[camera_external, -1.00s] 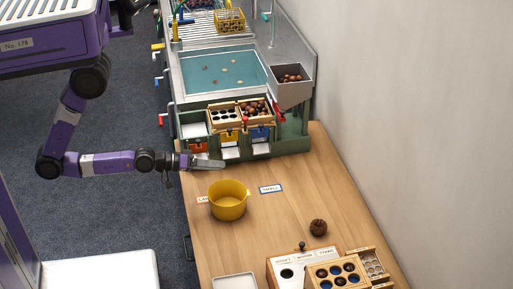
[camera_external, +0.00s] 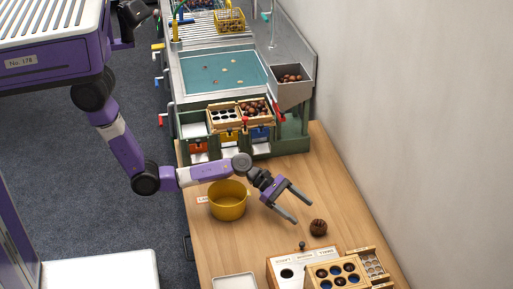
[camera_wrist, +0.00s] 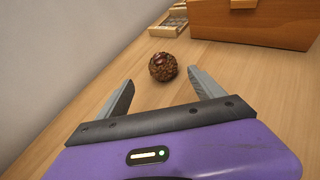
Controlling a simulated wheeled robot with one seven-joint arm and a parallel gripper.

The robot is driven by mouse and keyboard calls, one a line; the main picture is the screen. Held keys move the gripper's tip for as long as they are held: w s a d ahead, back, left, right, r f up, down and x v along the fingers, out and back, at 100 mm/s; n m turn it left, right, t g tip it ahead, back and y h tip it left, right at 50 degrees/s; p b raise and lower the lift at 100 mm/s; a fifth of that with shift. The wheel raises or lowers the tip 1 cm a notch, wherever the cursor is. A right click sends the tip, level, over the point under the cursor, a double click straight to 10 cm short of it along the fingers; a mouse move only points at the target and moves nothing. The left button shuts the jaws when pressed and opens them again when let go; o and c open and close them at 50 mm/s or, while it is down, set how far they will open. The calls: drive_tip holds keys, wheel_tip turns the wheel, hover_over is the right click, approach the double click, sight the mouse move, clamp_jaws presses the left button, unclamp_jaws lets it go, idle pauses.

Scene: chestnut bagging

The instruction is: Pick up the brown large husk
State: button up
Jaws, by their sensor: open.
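The brown large husk (camera_external: 318,227) is a dark, round, rough-looking ball lying on the wooden table, to the right of the yellow pot. In the wrist view the husk (camera_wrist: 162,66) lies ahead of my fingers, roughly centred between them but beyond their tips. My gripper (camera_external: 302,205) is open and empty, above the table, up and left of the husk. Its two fingers (camera_wrist: 160,77) are spread wide in the wrist view. Nothing hides the husk.
The yellow pot (camera_external: 228,208) stands under and beside my arm. A wooden box with round holes (camera_external: 290,262) stands just below the husk in the external view; a wooden box (camera_wrist: 250,22) shows behind it in the wrist view. The wall (camera_external: 400,120) runs along the right.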

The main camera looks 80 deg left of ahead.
sight(317, 223)
drive_tip(key=shift+w+d+f+n+h, duration=0.3)
drive_tip(key=shift+d+n+h, duration=0.1)
drive_tip(key=shift+d+n, duration=0.15)
drive_tip(key=b+x, duration=0.1)
drive_tip(key=x, duration=0.6)
drive_tip(key=shift+w+d+r+b, duration=0.1)
drive_tip(key=shift+w+b, duration=0.1)
drive_tip(key=shift+b, duration=0.15)
drive_tip(key=c, duration=1.5)
